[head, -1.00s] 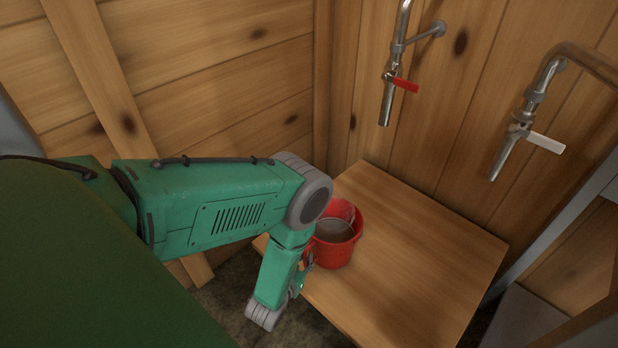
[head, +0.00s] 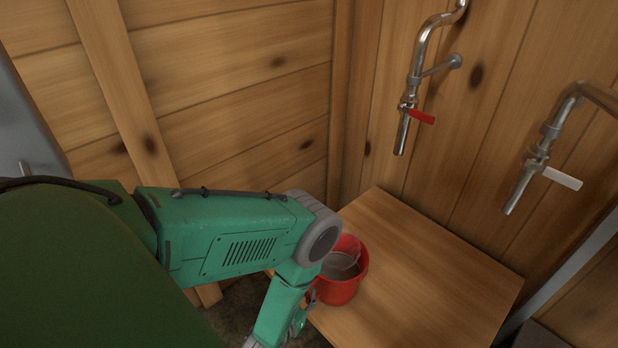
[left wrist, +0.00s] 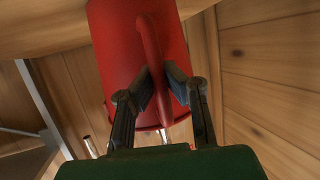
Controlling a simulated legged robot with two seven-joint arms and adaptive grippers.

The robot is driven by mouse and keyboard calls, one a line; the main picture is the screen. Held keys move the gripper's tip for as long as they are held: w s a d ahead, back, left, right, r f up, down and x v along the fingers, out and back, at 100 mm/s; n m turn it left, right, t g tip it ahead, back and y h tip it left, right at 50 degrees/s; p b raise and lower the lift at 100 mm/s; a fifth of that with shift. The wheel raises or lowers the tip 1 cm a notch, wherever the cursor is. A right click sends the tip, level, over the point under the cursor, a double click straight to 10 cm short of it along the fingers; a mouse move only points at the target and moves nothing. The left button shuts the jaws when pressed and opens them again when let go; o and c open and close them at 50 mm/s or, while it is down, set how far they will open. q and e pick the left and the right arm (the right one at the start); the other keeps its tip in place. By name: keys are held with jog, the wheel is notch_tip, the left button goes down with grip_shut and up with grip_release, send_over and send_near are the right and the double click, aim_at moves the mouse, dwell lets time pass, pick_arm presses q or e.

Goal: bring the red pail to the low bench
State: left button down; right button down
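The red pail (head: 342,290) is upright on a light wooden bench top (head: 435,265), near its left edge. A greyish-brown content shows inside it. In the left wrist view the pail (left wrist: 120,50) fills the upper middle, with its side handle (left wrist: 152,45) towards the camera. My left gripper (left wrist: 158,72) has its fingers on both sides of this handle and appears shut on it. In the head view my left forearm hides part of the gripper and the pail's left side. My right gripper is not in view.
Two metal taps hang from the back wall above the bench, one with a red lever (head: 421,116), one with a white lever (head: 562,178). Plank walls (head: 240,90) close off the left and back. The bench top right of the pail is clear.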

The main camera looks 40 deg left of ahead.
pick_arm(q)
jog(key=shift+d, duration=0.15)
jog(key=shift+d, duration=0.2)
jog(key=c, duration=1.6)
grip_release()
jog(key=shift+c, duration=0.2)
jog(key=shift+s+f, duration=0.1)
jog(key=v, duration=1.1)
jog(key=shift+s+r, duration=0.25)
jog(key=shift+s, duration=0.05)
